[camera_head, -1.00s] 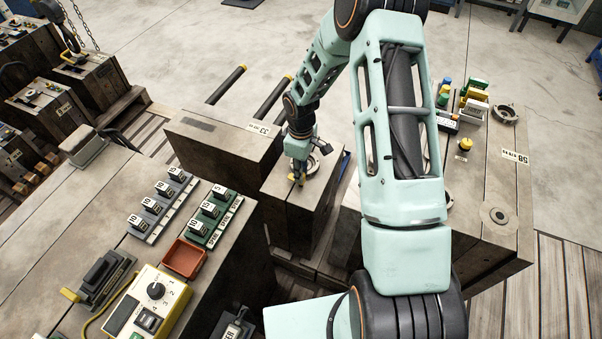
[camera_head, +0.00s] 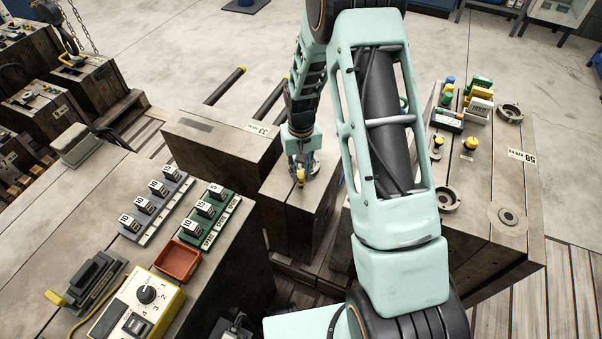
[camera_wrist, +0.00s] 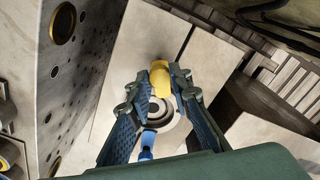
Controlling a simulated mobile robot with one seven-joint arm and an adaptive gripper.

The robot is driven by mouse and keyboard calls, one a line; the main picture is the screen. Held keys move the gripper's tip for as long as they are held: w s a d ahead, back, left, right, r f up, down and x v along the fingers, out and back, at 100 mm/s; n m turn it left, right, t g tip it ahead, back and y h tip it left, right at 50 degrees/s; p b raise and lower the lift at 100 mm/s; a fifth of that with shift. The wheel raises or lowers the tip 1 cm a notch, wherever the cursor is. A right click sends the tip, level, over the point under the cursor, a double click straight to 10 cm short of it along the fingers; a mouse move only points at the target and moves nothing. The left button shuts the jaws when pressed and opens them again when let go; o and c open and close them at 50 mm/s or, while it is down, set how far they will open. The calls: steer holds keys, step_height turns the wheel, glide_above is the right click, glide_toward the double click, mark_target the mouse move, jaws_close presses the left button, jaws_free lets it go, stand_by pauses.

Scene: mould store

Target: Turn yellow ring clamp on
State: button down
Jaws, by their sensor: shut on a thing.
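The yellow part of the ring clamp (camera_wrist: 159,75) shows between my fingertips in the wrist view. It also shows in the head view (camera_head: 300,178), at the near side of my gripper. My gripper (camera_wrist: 166,82) is shut on this yellow part, with a finger on each side. In the head view my gripper (camera_head: 300,169) points down over the top of the middle mould block. The grey round ring (camera_wrist: 168,119) lies on the block top and shows between the fingers. A blue piece (camera_wrist: 147,146) shows beside it.
The middle mould block (camera_head: 292,212) stands between a long block (camera_head: 215,143) and a large right block (camera_head: 470,225). Yellow knobs (camera_head: 469,144) and loose rings stand on the right block. A control box (camera_head: 140,305) and red tray (camera_head: 177,262) are at front left.

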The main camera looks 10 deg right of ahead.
mark_target(301, 175)
steer(key=shift+m, duration=1.5)
steer(key=c, duration=1.7)
jaws_free()
steer(key=shift+c, duration=0.2)
steer(key=shift+r, duration=0.1)
step_height(301, 175, up, 12)
